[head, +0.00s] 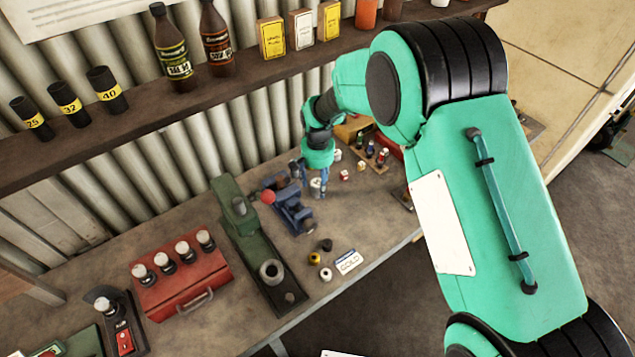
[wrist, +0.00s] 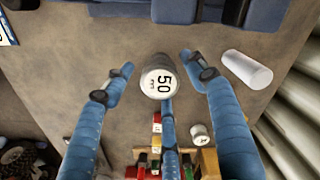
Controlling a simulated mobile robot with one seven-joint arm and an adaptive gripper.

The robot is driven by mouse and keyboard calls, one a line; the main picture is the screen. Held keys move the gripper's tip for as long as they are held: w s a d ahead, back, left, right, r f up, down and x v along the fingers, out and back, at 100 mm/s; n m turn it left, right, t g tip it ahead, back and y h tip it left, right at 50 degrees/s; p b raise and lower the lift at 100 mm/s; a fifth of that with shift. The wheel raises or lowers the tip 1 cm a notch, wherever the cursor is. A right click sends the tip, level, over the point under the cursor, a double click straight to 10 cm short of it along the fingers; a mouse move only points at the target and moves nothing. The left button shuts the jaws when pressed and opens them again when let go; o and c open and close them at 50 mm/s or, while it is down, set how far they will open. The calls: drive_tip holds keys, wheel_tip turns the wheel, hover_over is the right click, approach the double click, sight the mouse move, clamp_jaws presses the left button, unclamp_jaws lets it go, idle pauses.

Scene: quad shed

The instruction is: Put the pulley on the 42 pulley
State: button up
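My gripper (head: 318,182) is low over the right part of the bench. In the wrist view my gripper (wrist: 157,68) has its blue fingers spread, with gaps on both sides of a short grey cylinder with a white top marked 50 (wrist: 159,84). This cylinder stands between the fingers and also shows in the head view (head: 316,185), partly hidden by them. A small white-topped round piece (wrist: 200,133) stands beyond it, its label too small to read. A plain white cylinder (wrist: 247,72) lies to the right. I cannot read a 42 on anything.
A blue vise-like tool (head: 290,207) stands close left of my gripper, with a green machine (head: 245,235) beyond. Small marked blocks (head: 361,166) and a wooden rack (head: 372,158) sit to the right. A shelf (head: 150,108) runs above. Bench front right is fairly clear.

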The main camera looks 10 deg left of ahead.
sight(318, 183)
wheel_tip(318, 183, up, 12)
drive_tip(key=p, duration=0.1)
drive_tip(key=shift+r, duration=0.15)
idle(0.6)
idle(0.5)
